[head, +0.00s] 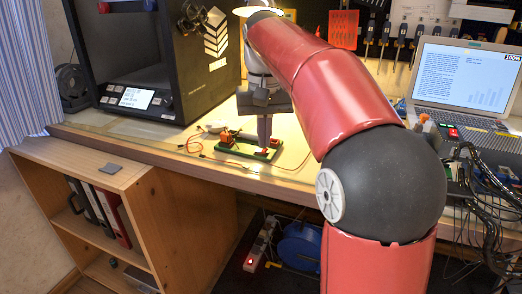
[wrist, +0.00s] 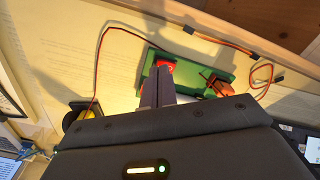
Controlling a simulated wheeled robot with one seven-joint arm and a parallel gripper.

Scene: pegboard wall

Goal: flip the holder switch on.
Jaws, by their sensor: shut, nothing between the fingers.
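The holder is a green base (head: 243,149) on the wooden workbench. It also shows in the wrist view (wrist: 200,66). A red block (head: 270,152), apparently the switch, sits at its right end; it shows in the wrist view (wrist: 165,64), partly covered by my fingers. An orange part with wires (head: 226,137) is at the other end of the base, seen in the wrist view too (wrist: 217,86). My gripper (head: 265,146) is shut and empty, pointing down right at the red block. Contact and the switch's position cannot be told.
A black 3D printer (head: 150,60) stands to the left. A laptop (head: 465,75) and tangled cables (head: 485,175) are at the right. Thin red wires (head: 197,145) lie on the bench around the holder. The bench's front edge (head: 190,167) is close in front. Tools hang on the wall behind.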

